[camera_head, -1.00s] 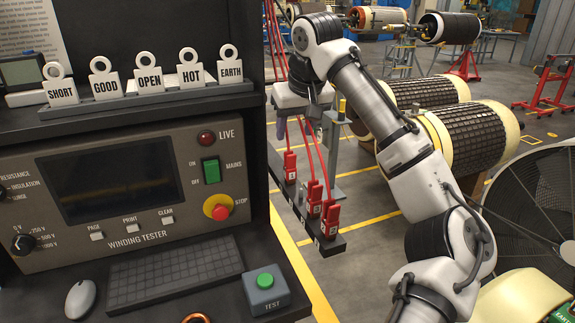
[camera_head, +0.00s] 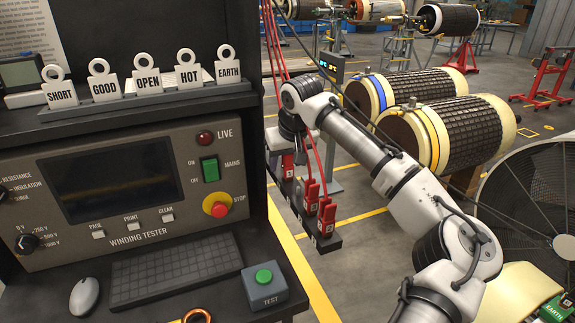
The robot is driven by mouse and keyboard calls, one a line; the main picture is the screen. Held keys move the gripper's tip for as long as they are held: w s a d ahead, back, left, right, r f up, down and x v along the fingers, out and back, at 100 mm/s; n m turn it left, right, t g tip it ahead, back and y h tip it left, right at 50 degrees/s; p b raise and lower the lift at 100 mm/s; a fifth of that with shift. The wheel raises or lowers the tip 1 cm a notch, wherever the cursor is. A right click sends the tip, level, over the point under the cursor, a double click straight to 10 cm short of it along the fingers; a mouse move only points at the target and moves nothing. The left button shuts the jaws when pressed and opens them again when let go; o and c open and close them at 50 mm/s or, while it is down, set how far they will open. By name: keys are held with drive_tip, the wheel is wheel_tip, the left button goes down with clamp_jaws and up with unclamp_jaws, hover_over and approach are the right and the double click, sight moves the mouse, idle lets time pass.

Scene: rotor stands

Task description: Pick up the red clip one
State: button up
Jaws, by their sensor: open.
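Three red clips with red cables stand upright in a row on a dark bar beside the tester. The far clip (camera_head: 288,166) is partly hidden behind my gripper (camera_head: 284,150). The middle clip (camera_head: 310,194) and the near clip (camera_head: 326,216) show clearly. Each has a small pale label, too small to read surely. My gripper points down at the far clip, its jaws open around or just in front of it; I cannot tell which. The fingertips are mostly hidden.
The dark bar (camera_head: 322,243) juts out from the winding tester (camera_head: 125,190). Red cables (camera_head: 272,40) hang close beside my wrist. Two rotors (camera_head: 465,130) lie behind my arm, and a large fan (camera_head: 535,205) stands at the right. A green TEST button (camera_head: 264,276) is on the desk.

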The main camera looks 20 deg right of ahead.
clamp_jaws()
drive_tip(key=shift+r, duration=0.1)
idle(0.3)
